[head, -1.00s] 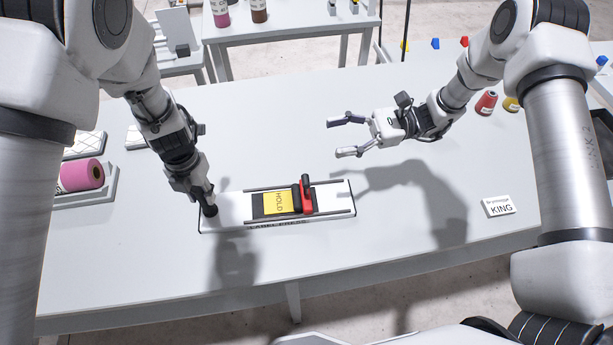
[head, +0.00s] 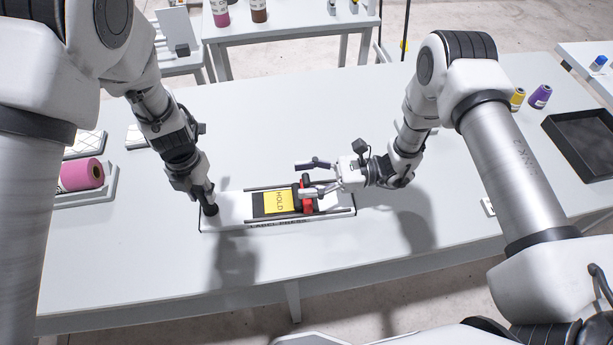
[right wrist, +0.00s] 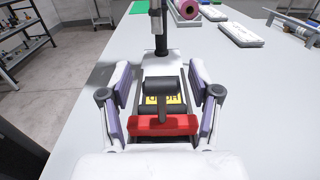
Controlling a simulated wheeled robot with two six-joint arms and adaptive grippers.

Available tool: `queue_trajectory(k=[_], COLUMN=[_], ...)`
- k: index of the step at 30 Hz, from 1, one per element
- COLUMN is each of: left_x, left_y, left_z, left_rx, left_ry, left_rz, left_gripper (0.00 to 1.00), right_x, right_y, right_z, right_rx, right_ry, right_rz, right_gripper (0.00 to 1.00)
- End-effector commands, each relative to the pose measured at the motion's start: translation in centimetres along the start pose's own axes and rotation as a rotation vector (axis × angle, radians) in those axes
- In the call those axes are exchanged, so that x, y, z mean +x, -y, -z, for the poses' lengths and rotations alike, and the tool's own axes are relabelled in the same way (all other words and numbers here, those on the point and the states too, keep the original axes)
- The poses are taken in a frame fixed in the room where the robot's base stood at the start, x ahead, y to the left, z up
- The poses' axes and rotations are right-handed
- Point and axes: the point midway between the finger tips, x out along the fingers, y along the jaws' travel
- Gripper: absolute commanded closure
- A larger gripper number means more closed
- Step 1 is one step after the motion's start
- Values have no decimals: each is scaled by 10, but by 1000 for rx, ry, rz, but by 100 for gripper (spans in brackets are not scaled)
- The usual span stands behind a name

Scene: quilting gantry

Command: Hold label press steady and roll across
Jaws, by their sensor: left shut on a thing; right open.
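The label press (head: 232,205) is a white plate with dark side rails on the table. A yellow HOLD label (head: 278,202) lies on its dark bed. A red and black roller (head: 306,208) sits at the label's right end. My left gripper (head: 209,208) is shut on a black upright knob at the press's left end; the knob also shows in the right wrist view (right wrist: 161,46). My right gripper (head: 308,178) is open at the roller. In the right wrist view its fingers (right wrist: 160,95) stand apart on both sides of the roller, without visible contact.
A pink roll (head: 80,175) lies on a tray at the left. Yellow and purple spools (head: 540,96) and a black tray (head: 590,140) are at the right. The table behind the press is clear.

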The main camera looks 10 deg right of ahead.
Motion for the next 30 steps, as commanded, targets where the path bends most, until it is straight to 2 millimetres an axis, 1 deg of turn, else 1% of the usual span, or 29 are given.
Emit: queue_trajectory(k=[5,6,8,9,11,12,16,19,24,27,30], left_x=[2,2,2,2,1,1,1,1,1,1,1], left_y=[0,0,0,0,0,0,0,0,0,0,0], left_z=[-1,-1,-1,-1,-1,-1,-1,-1,-1,-1,-1], left_rx=[0,0,0,0,-1,-1,-1,-1,-2,-2,-2], left_ry=[2,2,2,2,2,3,3,3,3,3,3], left_rz=[-1,-1,-1,-1,-1,-1,-1,-1,-1,-1,-1], left_gripper=[100,100,100,100,100,100,100,100,100,100,100], right_x=[0,0,0,0,0,0,1,11,48,66,76], right_y=[0,0,0,0,0,0,0,0,-1,-1,0], right_z=[1,1,1,1,1,1,1,1,1,0,0], right_rx=[0,0,0,0,0,0,0,1,1,1,0], right_ry=[0,0,0,0,0,0,0,0,0,0,1], right_rz=[1,0,0,0,0,0,-1,-4,-6,-5,-3], right_gripper=[38,41,62,76,98,100,100,100,100,100,100])
